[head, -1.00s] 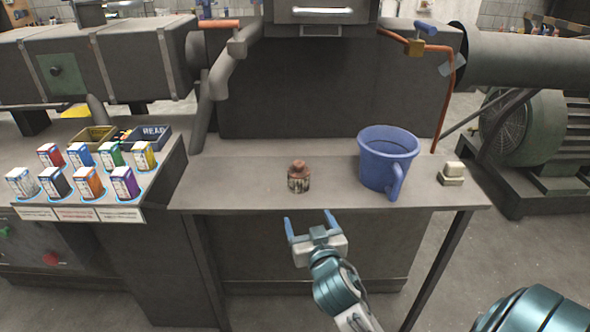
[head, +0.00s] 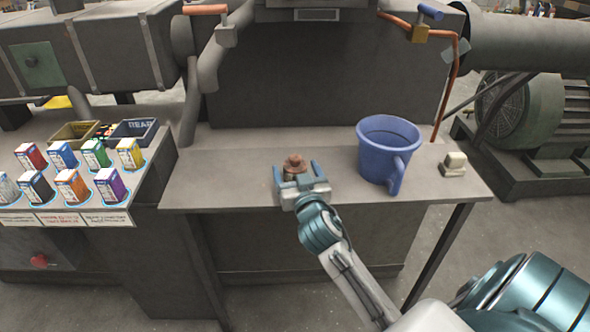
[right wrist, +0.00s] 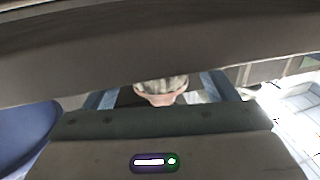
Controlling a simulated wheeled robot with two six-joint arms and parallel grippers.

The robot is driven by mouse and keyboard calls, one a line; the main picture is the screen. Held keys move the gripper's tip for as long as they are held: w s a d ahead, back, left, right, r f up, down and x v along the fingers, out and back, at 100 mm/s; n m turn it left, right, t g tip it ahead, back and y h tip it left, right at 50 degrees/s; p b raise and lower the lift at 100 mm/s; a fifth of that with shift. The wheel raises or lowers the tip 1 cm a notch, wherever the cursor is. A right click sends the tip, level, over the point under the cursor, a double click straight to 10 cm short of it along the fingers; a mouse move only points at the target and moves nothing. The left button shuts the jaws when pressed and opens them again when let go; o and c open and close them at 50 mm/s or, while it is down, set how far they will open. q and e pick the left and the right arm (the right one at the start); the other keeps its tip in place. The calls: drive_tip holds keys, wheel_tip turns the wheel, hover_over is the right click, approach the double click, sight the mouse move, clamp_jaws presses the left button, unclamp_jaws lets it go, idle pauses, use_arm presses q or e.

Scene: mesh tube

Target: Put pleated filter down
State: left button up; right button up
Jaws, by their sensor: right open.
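The pleated filter (head: 295,165), a small piece with a brownish-pink top, stands on the grey table (head: 230,180), left of the blue mug. My right gripper (head: 298,171) is open, with one blue finger on each side of the filter. The gripper's body hides the filter's lower part in the head view. In the right wrist view the filter (right wrist: 161,88) shows between the two fingers, with its grey ridged side and pinkish end in sight. I cannot tell whether the fingers touch it. My left gripper is not in view.
A blue mug (head: 387,155) stands right of the gripper, with a small cream block (head: 454,164) beyond it. Several coloured boxes (head: 70,187) and two bins (head: 135,131) are on the left bench. The table's left part is clear.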

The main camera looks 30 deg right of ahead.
sight(294, 164)
drive_tip(key=shift+x, duration=1.55)
drive_tip(key=c, duration=1.1)
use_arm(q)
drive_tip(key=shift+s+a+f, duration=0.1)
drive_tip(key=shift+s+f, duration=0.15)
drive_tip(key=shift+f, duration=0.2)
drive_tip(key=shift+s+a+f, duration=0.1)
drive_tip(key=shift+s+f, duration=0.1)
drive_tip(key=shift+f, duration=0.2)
use_arm(e)
drive_tip(key=shift+r, duration=0.4)
wheel_tip(294, 164, up, 3)
drive_tip(key=shift+s, duration=0.1)
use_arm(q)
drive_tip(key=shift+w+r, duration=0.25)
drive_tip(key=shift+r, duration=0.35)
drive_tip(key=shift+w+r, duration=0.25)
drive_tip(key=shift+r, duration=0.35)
use_arm(e)
drive_tip(key=shift+w+a+r+v, duration=0.15)
drive_tip(key=shift+a+r+v, duration=0.2)
drive_tip(key=shift+v, duration=2.3)
drive_tip(key=shift+w+a+r+v, duration=0.15)
drive_tip(key=shift+a+v, duration=0.3)
drive_tip(key=shift+v, duration=2.15)
drive_tip(key=shift+w+a+r+v, duration=0.2)
drive_tip(key=shift+a+v, duration=0.25)
drive_tip(key=shift+v, duration=2.2)
